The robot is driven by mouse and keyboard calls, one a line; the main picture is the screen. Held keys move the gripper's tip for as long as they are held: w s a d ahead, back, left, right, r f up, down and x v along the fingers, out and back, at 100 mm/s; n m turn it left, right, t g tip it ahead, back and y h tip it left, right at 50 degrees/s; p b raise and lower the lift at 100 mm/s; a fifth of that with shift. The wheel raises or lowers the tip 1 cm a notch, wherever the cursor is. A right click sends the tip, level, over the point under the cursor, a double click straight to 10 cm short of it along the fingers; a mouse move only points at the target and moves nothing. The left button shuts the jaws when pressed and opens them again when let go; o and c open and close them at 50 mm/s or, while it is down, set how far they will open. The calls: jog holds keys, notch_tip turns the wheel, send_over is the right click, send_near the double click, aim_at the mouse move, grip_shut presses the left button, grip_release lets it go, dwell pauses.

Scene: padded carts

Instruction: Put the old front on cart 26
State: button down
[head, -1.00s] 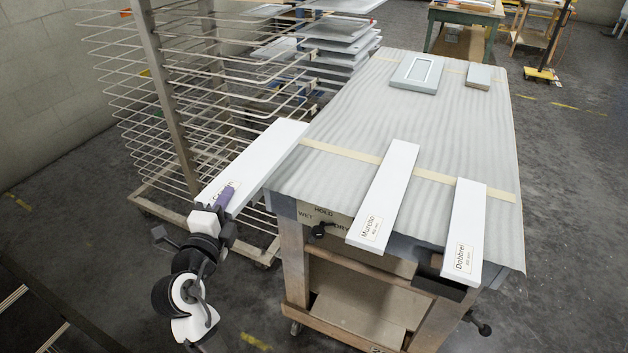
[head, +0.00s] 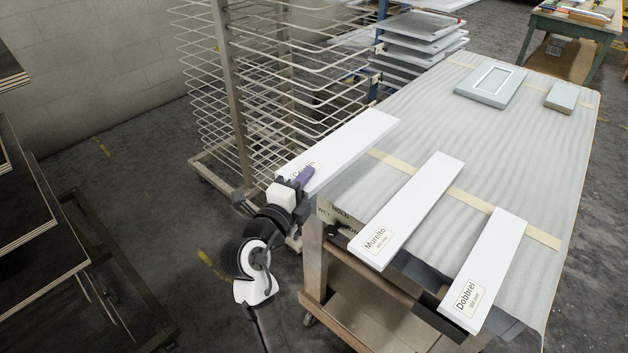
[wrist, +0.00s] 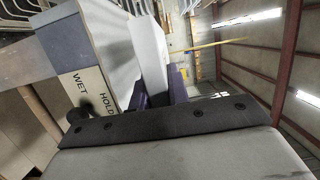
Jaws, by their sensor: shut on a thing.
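My gripper (head: 303,177) is shut on the near end of a long white front (head: 352,143), whose label is mostly hidden by the purple fingers. The front is held along the left edge of the padded cart (head: 520,150), its far part overlapping the cart top in the head view. I cannot tell whether it touches the padding. The wrist view shows the front (wrist: 150,50) between the fingers, beside the cart's "WET HOLD" sign (wrist: 92,90). Two labelled white fronts, Muretto (head: 415,205) and Dobbrel (head: 492,262), lie with near ends overhanging. No cart number is readable.
A grey framed panel (head: 491,86) and a small grey block (head: 562,97) lie at the cart's far end. A wire drying rack (head: 230,90) stands close on the left. Dark shelving (head: 25,200) is at far left. The cart's middle is clear.

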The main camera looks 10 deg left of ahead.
jog(key=shift+f+b, duration=1.75)
jog(key=shift+f, duration=1.2)
jog(key=shift+f+b, duration=0.45)
jog(key=shift+b, duration=0.15)
jog(key=c, duration=1.3)
grip_release()
jog(key=shift+o, duration=0.2)
jog(key=shift+s+a+f, duration=0.1)
jog(key=shift+s, duration=0.05)
jog(key=b+v, duration=0.2)
jog(key=v, duration=1.1)
jog(key=shift+s, duration=0.3)
